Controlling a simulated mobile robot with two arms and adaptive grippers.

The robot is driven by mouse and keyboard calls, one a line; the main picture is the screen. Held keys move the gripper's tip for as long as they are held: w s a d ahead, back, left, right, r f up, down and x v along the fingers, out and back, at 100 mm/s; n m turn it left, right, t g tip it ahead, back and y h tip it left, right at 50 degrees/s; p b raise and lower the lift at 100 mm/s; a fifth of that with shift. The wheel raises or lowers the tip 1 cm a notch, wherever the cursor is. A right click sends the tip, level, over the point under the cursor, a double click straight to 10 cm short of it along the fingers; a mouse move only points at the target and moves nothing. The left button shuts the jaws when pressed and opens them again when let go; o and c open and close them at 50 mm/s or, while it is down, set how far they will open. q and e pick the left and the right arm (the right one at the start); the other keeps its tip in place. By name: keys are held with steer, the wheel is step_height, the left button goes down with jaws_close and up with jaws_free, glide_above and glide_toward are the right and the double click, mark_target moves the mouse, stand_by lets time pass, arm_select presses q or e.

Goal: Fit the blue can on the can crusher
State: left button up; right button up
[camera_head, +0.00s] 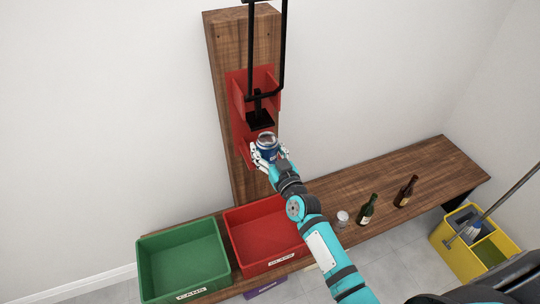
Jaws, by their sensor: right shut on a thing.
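The blue can (268,147) is upright, with its silver top showing. My right gripper (267,155) is shut around it and holds it in front of the lower part of the can crusher. The can crusher (266,80) is a red metal frame with a black handle and a black press plate (260,118), mounted on an upright wooden board (226,60). The can is just below the press plate in the picture. I cannot tell whether it touches the red base, which is partly hidden behind the can and gripper. My left gripper is not in view.
A green crate (184,246) and a red crate (228,222) stand at the lower left, both looking empty. On the wooden bench (440,160) are a glass jar (342,218), a green bottle (367,212) and a brown bottle (405,192). A yellow mop bucket (500,240) stands at the right.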

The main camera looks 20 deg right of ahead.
steer(key=shift+w+a+b, duration=0.1)
steer(key=shift+w+b, duration=1.3)
steer(key=shift+w, duration=2)
steer(key=shift+f, duration=0.2)
steer(key=o, duration=1.2)
steer(key=shift+s+p, duration=1)
steer(key=shift+s, duration=1.35)
steer(key=shift+s+d+p, duration=0.2)
steer(key=shift+s+p, duration=1.3)
steer(key=shift+s, duration=2.15)
